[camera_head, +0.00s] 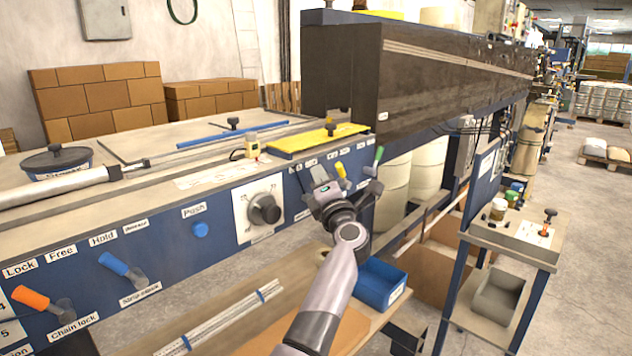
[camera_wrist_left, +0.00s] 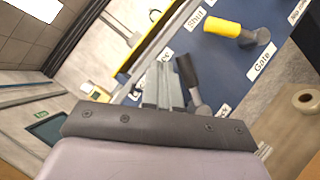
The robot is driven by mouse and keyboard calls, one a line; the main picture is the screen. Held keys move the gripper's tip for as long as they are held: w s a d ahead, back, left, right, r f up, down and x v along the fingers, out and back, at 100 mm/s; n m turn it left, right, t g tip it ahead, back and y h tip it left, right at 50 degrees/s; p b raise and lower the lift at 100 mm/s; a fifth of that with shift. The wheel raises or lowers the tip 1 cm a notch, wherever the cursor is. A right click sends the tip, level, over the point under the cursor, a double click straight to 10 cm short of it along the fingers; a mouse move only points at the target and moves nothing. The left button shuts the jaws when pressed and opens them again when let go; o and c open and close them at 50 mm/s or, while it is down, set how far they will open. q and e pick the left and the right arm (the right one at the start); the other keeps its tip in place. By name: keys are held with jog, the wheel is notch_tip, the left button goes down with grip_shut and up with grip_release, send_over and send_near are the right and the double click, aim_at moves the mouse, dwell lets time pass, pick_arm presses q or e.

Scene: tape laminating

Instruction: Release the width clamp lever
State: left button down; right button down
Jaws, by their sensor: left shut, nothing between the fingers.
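A row of levers sits on the blue front panel (camera_head: 175,255). My left gripper (camera_head: 321,173) is at this panel, left of the yellow-handled lever (camera_head: 341,170). In the left wrist view its fingers (camera_wrist_left: 165,82) are shut with nothing between them. A dark-handled lever (camera_wrist_left: 188,75) stands just right of the fingers, close beside them; I cannot tell whether they touch. Its label is mostly hidden, so I cannot confirm that it is the width clamp lever. The yellow lever (camera_wrist_left: 235,32) is further right, between labels "Shut" and "Gate". My right gripper is not in view.
A green-handled lever (camera_head: 377,157) is right of the yellow one. A black dial (camera_head: 264,209), a blue button (camera_head: 200,230), a blue lever (camera_head: 115,264) and an orange lever (camera_head: 33,298) are further left. A blue bin (camera_head: 378,285) stands below. A dark housing (camera_head: 420,75) rises behind.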

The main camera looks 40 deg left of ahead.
pick_arm(q)
jog(key=shift+w, duration=0.4)
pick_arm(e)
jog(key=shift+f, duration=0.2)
pick_arm(q)
jog(key=shift+d+r, duration=0.1)
jog(key=shift+r, duration=0.05)
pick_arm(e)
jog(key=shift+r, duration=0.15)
